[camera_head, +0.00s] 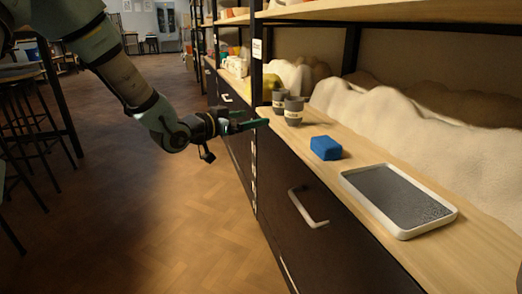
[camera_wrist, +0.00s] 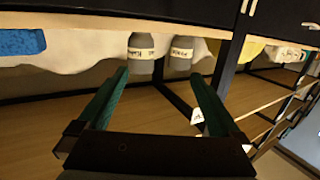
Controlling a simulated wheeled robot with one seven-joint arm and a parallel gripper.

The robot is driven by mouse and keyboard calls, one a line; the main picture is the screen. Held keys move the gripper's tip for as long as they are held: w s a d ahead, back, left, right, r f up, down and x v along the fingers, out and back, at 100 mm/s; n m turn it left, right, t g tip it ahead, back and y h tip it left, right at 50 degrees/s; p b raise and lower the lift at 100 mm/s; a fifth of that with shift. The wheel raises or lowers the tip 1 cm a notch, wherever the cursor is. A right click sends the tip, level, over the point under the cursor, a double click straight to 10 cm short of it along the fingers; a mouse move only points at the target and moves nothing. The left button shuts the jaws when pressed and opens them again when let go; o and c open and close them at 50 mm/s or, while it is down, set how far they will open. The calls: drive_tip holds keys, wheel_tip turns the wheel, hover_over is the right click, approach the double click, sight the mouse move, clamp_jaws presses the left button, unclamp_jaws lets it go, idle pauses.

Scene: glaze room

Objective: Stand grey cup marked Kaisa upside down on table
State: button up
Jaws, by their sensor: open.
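Two grey cups with pale name bands stand side by side on the wooden shelf top. In the head view, the nearer cup (camera_head: 293,111) is in front and the other cup (camera_head: 279,101) is just behind it, to its left. I cannot read the names surely, so I cannot tell which one is marked Kaisa. My gripper (camera_head: 252,119) is open and empty, left of the cups at the shelf's edge. In the wrist view, which looks upside down, one cup (camera_wrist: 142,55) and the other cup (camera_wrist: 180,56) show beyond the open fingers (camera_wrist: 159,73), apart from them.
A blue block (camera_head: 326,148) and a white-rimmed tray (camera_head: 400,199) with a grey surface lie on the shelf top to the right. Pale lumpy sacks (camera_head: 375,115) line the back. An upper shelf (camera_head: 390,12) hangs above. Dark drawers and open floor (camera_head: 130,215) lie below.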

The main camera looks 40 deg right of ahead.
sight(288, 105)
drive_tip(key=shift+m+g+h, duration=0.5)
drive_tip(key=shift+g+h, duration=0.1)
drive_tip(key=shift+g, duration=0.3)
drive_tip(key=shift+s+d+f+b, duration=0.15)
drive_tip(key=shift+s+d+b, duration=0.25)
drive_tip(key=shift+d, duration=2.05)
drive_tip(key=shift+s+d+f+b, duration=0.15)
drive_tip(key=shift+s+d+b, duration=0.25)
drive_tip(key=shift+d, duration=2)
drive_tip(key=shift+s+d+f+b, duration=0.15)
drive_tip(key=shift+s+d+b, duration=0.25)
drive_tip(key=shift+d, duration=2.05)
drive_tip(key=c, duration=1.3)
drive_tip(key=shift+o, duration=0.2)
drive_tip(key=shift+r+p, duration=1.05)
drive_tip(key=shift+r, duration=0.25)
drive_tip(key=shift+s+a+p, duration=0.15)
drive_tip(key=shift+a+p, duration=0.75)
drive_tip(key=shift+a, duration=6.1)
